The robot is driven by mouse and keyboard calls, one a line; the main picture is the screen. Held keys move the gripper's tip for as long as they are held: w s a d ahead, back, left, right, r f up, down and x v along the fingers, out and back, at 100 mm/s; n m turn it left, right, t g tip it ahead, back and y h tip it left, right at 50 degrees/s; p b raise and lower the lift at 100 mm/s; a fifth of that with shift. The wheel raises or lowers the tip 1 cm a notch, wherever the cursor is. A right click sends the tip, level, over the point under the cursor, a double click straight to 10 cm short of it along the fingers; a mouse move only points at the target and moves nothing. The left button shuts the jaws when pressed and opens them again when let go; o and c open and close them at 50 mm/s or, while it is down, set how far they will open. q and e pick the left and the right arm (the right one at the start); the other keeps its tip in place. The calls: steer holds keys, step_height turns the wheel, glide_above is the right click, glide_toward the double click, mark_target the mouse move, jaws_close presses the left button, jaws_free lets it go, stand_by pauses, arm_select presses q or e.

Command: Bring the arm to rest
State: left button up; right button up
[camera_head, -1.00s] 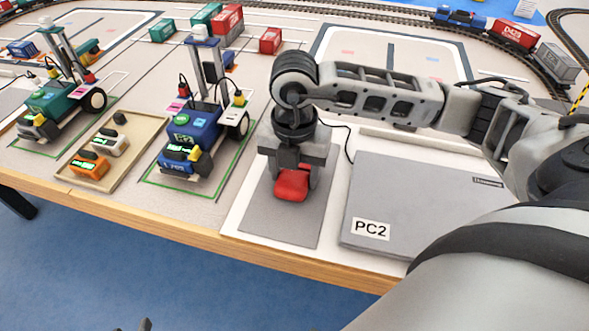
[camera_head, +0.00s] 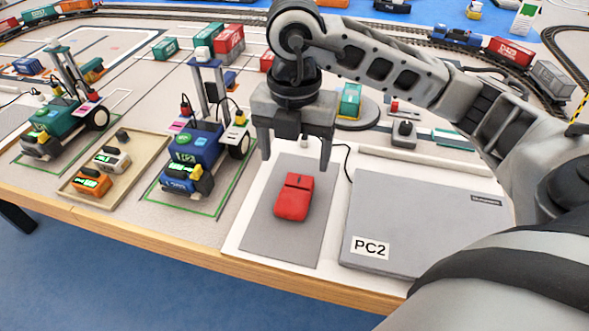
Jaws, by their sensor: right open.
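My right gripper (camera_head: 295,160) is open and empty. It hangs fingers down above the far part of a grey mouse pad (camera_head: 256,231). A red computer mouse (camera_head: 293,197) lies on the pad, in front of and below the fingertips, apart from them. My right arm comes in from the right, over the closed grey laptop (camera_head: 425,222) labelled PC2. My left gripper does not show.
The wooden table edge (camera_head: 170,243) runs along the front. A train track with wagons (camera_head: 510,50) curves behind.

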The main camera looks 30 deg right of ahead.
step_height(320, 180, up, 2)
steer(key=shift+r, duration=0.1)
stand_by(0.5)
